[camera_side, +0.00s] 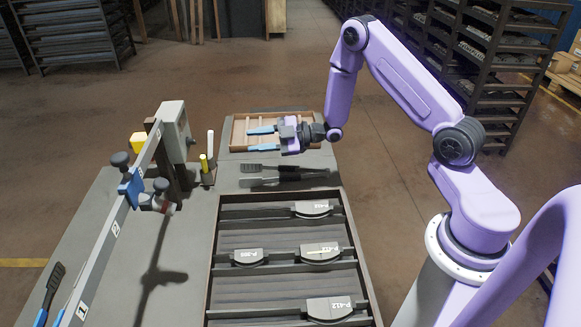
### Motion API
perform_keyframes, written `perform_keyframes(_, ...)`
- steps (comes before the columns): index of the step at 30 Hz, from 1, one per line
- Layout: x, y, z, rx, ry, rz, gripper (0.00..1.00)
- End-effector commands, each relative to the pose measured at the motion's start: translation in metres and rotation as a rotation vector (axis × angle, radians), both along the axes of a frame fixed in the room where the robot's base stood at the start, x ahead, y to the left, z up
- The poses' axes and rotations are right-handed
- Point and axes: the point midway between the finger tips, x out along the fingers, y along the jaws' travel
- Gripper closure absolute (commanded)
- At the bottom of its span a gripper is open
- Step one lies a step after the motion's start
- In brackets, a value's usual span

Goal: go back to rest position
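My gripper (250,139) is raised over the back of the table, its two blue fingers pointing left. The fingers are apart with nothing seen between them. In the picture it overlaps a shallow wooden tray (237,133).
A grey rail fixture (113,225) with a blue clamp (131,187) and a grey box (173,131) stands on the left. Yellow and white upright sticks (204,163) are beside it. A shelf of parts (485,75) stands behind on the floor. Table between fixture and rack is bare.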

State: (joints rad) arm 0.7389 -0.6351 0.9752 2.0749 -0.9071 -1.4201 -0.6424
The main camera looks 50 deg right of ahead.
Motion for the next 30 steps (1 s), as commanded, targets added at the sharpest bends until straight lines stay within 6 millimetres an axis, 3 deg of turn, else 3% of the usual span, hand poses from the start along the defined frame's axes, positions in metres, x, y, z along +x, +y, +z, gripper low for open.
perform_keyframes(8,-0.013,0.061,0.018,-0.219,0.229,-0.023,0.65)
perform_keyframes(14,-0.05,0.088,0.033,-0.34,0.407,-0.088,0.65)
perform_keyframes(23,-0.145,0.104,0.058,-0.476,0.689,-0.197,0.65)
perform_keyframes(30,-0.247,0.089,0.075,-0.586,0.933,-0.267,0.65)
